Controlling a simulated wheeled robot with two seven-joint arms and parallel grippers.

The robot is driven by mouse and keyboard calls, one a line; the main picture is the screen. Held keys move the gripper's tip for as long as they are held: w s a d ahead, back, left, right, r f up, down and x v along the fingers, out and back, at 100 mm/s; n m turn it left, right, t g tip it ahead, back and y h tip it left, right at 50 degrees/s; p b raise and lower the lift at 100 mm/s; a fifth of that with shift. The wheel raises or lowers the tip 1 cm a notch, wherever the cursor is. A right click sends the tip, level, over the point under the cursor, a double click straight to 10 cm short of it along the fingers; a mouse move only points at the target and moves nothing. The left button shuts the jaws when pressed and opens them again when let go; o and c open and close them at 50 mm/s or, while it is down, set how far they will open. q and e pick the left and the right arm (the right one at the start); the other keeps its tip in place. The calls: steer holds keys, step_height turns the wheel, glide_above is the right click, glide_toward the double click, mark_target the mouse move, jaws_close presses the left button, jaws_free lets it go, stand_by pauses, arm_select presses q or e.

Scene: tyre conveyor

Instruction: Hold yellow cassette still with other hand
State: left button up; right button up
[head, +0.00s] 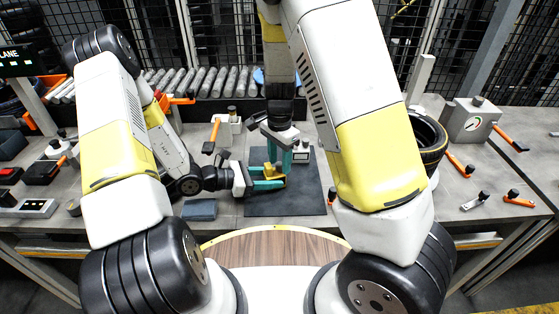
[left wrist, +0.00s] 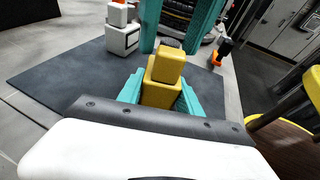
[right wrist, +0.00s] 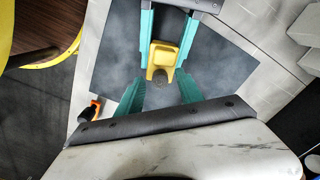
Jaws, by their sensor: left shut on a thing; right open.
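The yellow cassette (head: 270,171) is a small stepped block over the dark mat (head: 290,198). My left gripper (head: 268,178) comes in from the left and is shut on the cassette; its teal fingers lie on both sides of it in the left wrist view (left wrist: 160,92). My right gripper (head: 281,150) reaches down from above, just behind the cassette. In the right wrist view my right gripper's teal fingers (right wrist: 162,95) are spread wide, with the cassette (right wrist: 162,60) beyond them, between the left fingers. Whether the cassette touches the mat is hard to tell.
A small white device (head: 302,152) stands at the mat's back right edge. A tyre (head: 427,145) stands to the right, behind my right arm. A gauge box (head: 474,122) and orange-handled tools (head: 459,164) lie farther right. A blue-grey block (head: 199,209) lies left of the mat.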

mark_target(279, 164)
step_height(279, 164, up, 12)
stand_by(0.6)
steer(key=shift+f, duration=0.1)
step_height(279, 164, down, 13)
steer(key=m, duration=0.6)
steer(key=shift+a+r, duration=0.1)
steer(key=shift+r, duration=0.1)
